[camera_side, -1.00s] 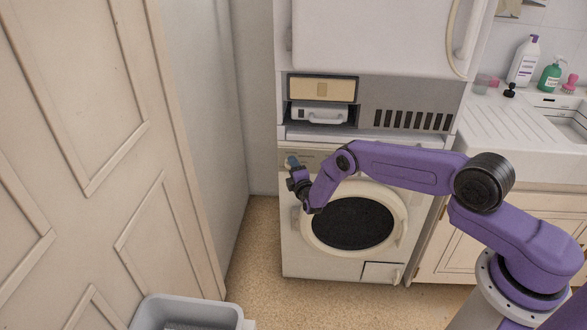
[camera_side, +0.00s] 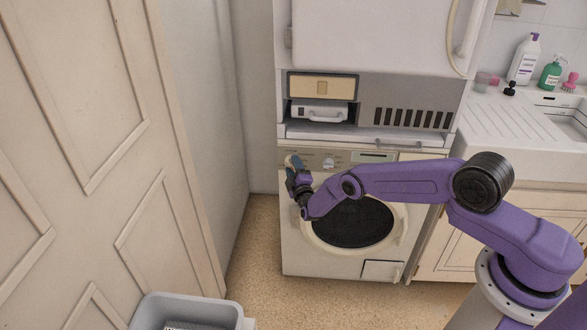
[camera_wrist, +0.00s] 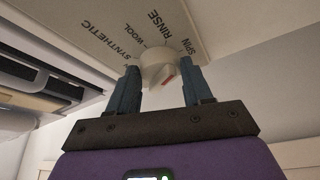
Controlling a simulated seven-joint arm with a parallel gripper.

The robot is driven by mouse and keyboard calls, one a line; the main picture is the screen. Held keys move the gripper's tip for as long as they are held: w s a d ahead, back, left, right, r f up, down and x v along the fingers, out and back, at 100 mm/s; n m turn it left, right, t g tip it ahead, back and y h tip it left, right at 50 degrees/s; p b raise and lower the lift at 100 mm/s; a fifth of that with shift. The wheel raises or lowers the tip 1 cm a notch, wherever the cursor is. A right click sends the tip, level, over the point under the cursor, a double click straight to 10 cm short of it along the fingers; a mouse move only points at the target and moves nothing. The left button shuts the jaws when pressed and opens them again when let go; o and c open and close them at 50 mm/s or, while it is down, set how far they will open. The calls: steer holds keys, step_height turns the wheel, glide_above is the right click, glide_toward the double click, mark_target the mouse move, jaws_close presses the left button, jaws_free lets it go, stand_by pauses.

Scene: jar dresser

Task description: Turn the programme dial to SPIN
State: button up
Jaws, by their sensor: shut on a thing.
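The programme dial (camera_wrist: 155,58) is a pale knob with a red mark, seen close up in the wrist view. Labels SYNTHETIC, WOOL, RINSE and SPIN are printed around it. The SPIN label (camera_wrist: 187,46) is beside the right finger. My gripper (camera_wrist: 161,76) is shut on the dial, one blue finger on each side. The red mark lies on the right part of the knob, on the side nearer SPIN; I cannot tell whether it lines up exactly. In the side view my gripper (camera_side: 297,163) is at the left end of the washer's control panel and covers most of the dial.
A second knob (camera_side: 328,162) is on the panel just right of my gripper. The washer door (camera_side: 353,222) is below, partly behind my arm. A shelf with a white drawer box (camera_side: 319,113) is above. A grey bin (camera_side: 190,309) stands on the floor at the front.

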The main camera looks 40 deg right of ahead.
steer(key=o, duration=1)
steer(key=shift+o, duration=0.2)
steer(key=shift+s, duration=0.1)
steer(key=v, duration=1.7)
steer(key=shift+s, duration=0.15)
steer(key=shift+a, duration=0.1)
